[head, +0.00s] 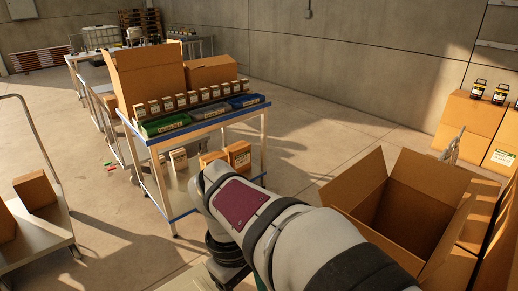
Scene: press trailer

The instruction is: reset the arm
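My arm reaches from the lower right toward the middle of the head view, with white and dark grey links and a maroon panel on one of them. The arm bends downward near the middle of the picture. My gripper does not show in this view, so its fingers and anything in them are hidden.
A blue-edged cart (158,140) with green and blue bins and cardboard boxes stands ahead. An open, seemingly empty cardboard box (425,185) is at right. A flat trolley (45,240) with boxes is at left. Stacked cartons (466,116) line the right wall. The concrete floor between is mostly clear.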

